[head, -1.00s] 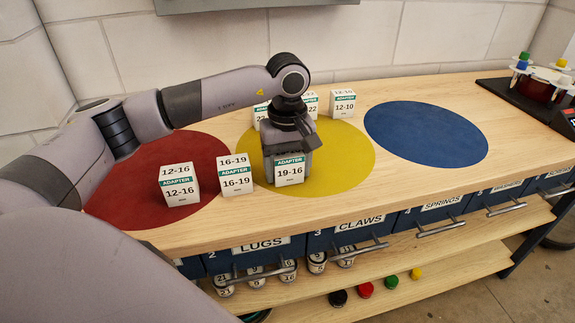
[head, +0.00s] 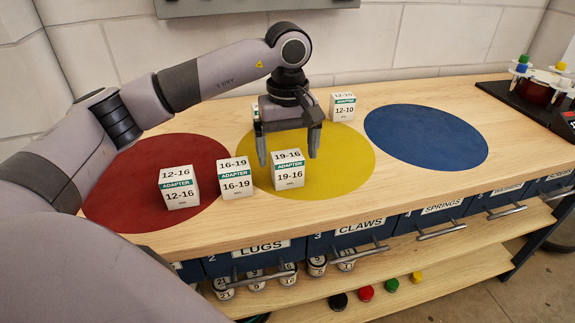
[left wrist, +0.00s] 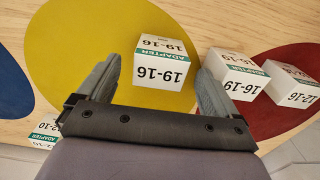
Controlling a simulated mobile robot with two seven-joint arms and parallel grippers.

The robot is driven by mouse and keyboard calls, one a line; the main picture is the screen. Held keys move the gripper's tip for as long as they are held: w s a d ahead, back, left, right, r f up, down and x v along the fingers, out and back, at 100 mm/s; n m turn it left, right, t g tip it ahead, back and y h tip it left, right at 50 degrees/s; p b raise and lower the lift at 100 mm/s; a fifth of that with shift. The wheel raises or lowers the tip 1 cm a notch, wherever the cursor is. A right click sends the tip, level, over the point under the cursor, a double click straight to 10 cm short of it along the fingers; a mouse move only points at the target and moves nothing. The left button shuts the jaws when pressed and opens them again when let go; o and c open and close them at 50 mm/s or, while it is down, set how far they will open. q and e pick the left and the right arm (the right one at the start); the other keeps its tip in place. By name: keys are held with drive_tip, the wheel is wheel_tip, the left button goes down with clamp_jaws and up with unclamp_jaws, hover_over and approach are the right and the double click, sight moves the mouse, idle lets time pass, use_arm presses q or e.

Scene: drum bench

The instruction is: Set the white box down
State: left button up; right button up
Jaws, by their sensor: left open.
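A white box marked 19-16 (head: 289,171) stands upright on the front part of the yellow circle (head: 345,165). It also shows in the left wrist view (left wrist: 160,62), between and ahead of the fingertips. My left gripper (head: 288,160) is open, its fingers pointing down above and behind this box and apart from it. White boxes marked 16-19 (head: 236,178) and 12-16 (head: 179,188) stand to its left, the latter on the red circle (head: 130,205). A box marked 12-10 (head: 343,108) stands at the back. Another box behind my gripper is mostly hidden. My right gripper is not in view.
The blue circle (head: 425,134) on the bench is bare. A rack with coloured caps (head: 540,80) stands at the far right. Labelled drawers (head: 355,230) line the bench front, with jars and coloured caps on the shelf below.

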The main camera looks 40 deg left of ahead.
sight(287, 156)
use_arm(q)
wheel_tip(287, 156, up, 7)
drive_tip(key=shift+f, duration=0.1)
idle(0.7)
